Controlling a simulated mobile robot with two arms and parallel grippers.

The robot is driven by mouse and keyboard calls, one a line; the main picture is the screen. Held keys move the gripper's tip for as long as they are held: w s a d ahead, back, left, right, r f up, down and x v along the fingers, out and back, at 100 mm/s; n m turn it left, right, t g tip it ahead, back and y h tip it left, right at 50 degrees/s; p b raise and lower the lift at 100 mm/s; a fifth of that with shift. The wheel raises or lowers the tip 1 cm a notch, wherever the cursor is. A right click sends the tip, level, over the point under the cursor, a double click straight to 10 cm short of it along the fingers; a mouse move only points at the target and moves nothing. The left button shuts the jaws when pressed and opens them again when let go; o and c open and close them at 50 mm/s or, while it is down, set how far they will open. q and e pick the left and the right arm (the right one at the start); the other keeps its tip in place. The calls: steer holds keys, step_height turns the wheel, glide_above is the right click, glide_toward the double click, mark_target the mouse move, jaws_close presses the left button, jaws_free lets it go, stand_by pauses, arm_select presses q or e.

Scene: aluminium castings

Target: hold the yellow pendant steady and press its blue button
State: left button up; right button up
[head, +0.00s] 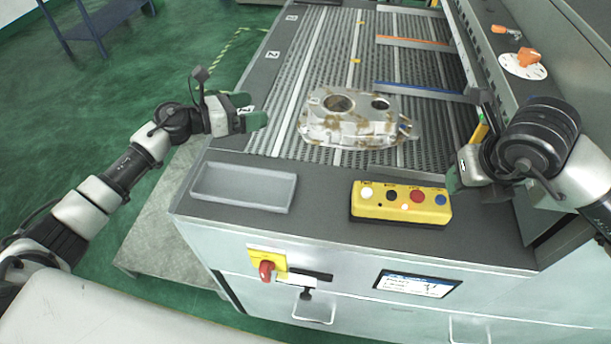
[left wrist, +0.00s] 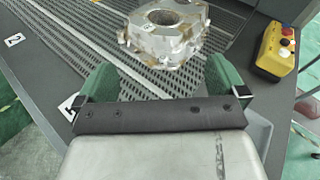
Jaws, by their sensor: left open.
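The yellow pendant (head: 395,217) lies on the dark front ledge of the machine, with a row of white, black, red and blue buttons on top. The blue button (head: 440,199) is at its right end. The pendant also shows at the right of the left wrist view (left wrist: 268,58). My left gripper (head: 252,111) is open and empty, over the left edge of the machine, well left of the pendant. In the left wrist view its green fingers (left wrist: 158,82) are wide apart. My right gripper (head: 470,182) is just right of the pendant's blue-button end; its jaw opening is unclear.
A rough aluminium casting (head: 352,128) sits on the slatted conveyor (head: 325,60) behind the pendant. An empty grey tray (head: 243,205) is on the ledge at left. A red switch (head: 266,270) and a screen (head: 416,285) are on the front panel. The ledge between tray and pendant is clear.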

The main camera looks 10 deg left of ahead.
mark_target(353, 195)
arm_select(q)
steer(key=s+d+f+m+g, duration=0.1)
steer(key=s+d+m+g, duration=0.2)
steer(key=s+d, duration=0.1)
steer(key=s+d+f+m+g, duration=0.1)
steer(key=s+d+m+g, duration=0.1)
steer(key=d, duration=0.5)
steer(key=s+d+f+m+g+h, duration=0.1)
steer(key=s+d+m+g, duration=0.2)
steer(key=s, duration=0.4)
steer(key=shift+d+f+m+g, duration=0.15)
steer(key=shift+d+g, duration=0.1)
steer(key=shift+d, duration=0.4)
steer(key=shift+d+f+m+g, duration=0.15)
steer(key=shift+d+g, duration=0.1)
steer(key=shift+d, duration=0.35)
steer(key=x, duration=1)
steer(key=shift+d, duration=0.2)
steer(key=shift+c, duration=0.2)
steer(key=c, duration=1.2)
arm_select(e)
jaws_close()
